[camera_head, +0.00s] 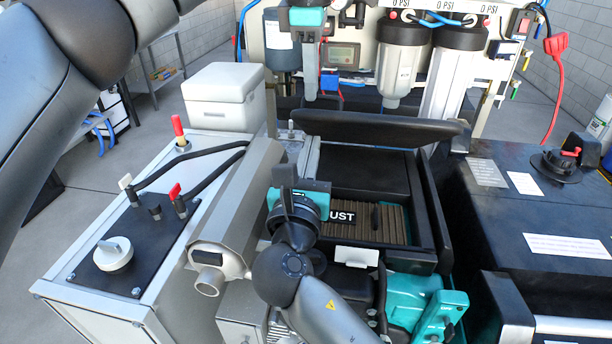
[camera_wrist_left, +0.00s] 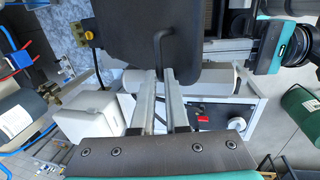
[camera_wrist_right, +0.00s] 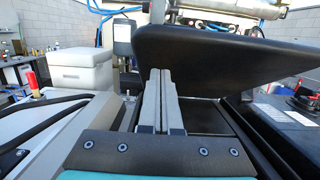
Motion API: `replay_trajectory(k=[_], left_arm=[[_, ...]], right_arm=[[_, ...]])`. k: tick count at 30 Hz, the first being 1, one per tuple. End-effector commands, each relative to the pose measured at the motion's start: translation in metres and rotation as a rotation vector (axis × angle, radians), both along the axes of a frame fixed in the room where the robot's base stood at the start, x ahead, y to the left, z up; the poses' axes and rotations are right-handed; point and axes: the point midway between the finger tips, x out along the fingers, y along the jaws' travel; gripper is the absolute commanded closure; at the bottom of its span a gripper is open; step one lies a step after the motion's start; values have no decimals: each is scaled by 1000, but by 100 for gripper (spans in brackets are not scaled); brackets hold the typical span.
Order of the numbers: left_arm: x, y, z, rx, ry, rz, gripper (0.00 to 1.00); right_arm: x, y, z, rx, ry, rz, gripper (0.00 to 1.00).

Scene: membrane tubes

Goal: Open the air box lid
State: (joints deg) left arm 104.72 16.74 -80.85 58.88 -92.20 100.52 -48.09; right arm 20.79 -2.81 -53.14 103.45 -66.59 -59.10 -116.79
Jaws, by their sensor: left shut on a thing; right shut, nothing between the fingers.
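The air box lid (camera_head: 375,128) is a black panel. It stands raised and tilted above the open air box (camera_head: 425,262), and it shows large in the right wrist view (camera_wrist_right: 215,45) and from its other side in the left wrist view (camera_wrist_left: 190,35). My left gripper (camera_head: 310,97) is behind the lid, shut on its thin black handle (camera_wrist_left: 162,45); the head view hides this grip. My right gripper (camera_head: 284,170) is shut and empty, in front and left of the raised lid. A brown pleated filter (camera_head: 395,222) shows inside the box, with a label partly hidden by my right gripper.
A metal canister (camera_head: 235,210) lies left of the box beside a white cabinet (camera_head: 70,285) with hoses and a red-handled valve. Filter housings (camera_head: 402,60) stand behind. A black bench (camera_head: 520,235) is close on the right. A white cooler (camera_head: 225,95) stands back left.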

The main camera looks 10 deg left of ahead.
Motion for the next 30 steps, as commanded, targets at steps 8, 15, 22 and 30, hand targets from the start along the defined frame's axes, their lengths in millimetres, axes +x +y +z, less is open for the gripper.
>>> replay_trajectory(k=[8,15,22,30], left_arm=[[5,2,-9,5,-5,7,100],[5,2,-9,5,-4,7,100],[4,2,-9,5,-3,7,100],[3,0,-9,2,2,4,79]], right_arm=[[7,0,8,-2,1,-1,100],[7,0,9,-2,1,-1,100],[16,0,25,-1,-1,-1,100],[17,-1,27,0,-8,-2,100]])
